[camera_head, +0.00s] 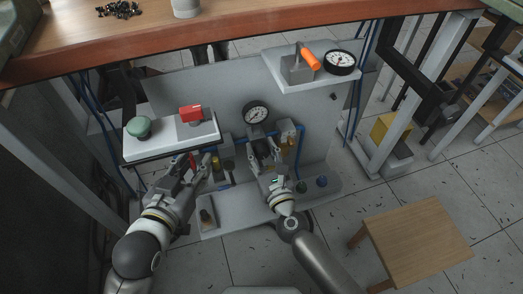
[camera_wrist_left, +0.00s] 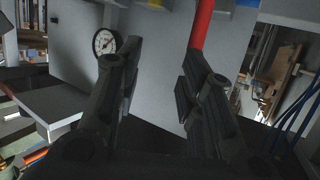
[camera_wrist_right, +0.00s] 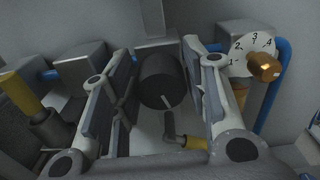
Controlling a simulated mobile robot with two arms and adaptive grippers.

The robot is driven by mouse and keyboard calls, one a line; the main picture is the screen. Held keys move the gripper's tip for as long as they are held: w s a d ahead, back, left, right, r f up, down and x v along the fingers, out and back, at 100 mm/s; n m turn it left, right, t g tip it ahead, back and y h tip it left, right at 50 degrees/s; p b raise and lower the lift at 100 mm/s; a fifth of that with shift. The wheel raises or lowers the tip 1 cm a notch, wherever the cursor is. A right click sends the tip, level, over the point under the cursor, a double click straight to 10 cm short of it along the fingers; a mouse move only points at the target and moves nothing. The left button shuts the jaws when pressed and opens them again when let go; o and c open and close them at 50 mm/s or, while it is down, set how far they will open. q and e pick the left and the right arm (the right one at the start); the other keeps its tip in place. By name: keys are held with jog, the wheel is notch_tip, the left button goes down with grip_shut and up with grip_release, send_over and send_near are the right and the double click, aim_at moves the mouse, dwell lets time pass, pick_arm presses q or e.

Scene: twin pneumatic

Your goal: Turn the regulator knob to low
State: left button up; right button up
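A black round knob with a pale line on it (camera_wrist_right: 160,80) shows in the right wrist view, in front of the grey panel; it looks like the regulator knob. My right gripper (camera_head: 266,158) is open, with one finger on each side of this knob and visible gaps between. In the head view the gripper largely covers the knob. A white pressure gauge (camera_head: 256,113) sits above it on the panel; it also shows in the left wrist view (camera_wrist_left: 105,42). My left gripper (camera_head: 200,170) is open near a red handle (camera_wrist_left: 203,25), with nothing between its fingers.
A brass knob (camera_wrist_right: 264,67) on a numbered dial is right of the black knob. A left shelf (camera_head: 170,142) bears a green button (camera_head: 139,126) and a red switch (camera_head: 190,113). A right shelf (camera_head: 318,80) holds an orange handle (camera_head: 310,60) and another gauge (camera_head: 341,63). The tabletop (camera_head: 240,25) overhangs.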

jog(key=c, duration=0.5)
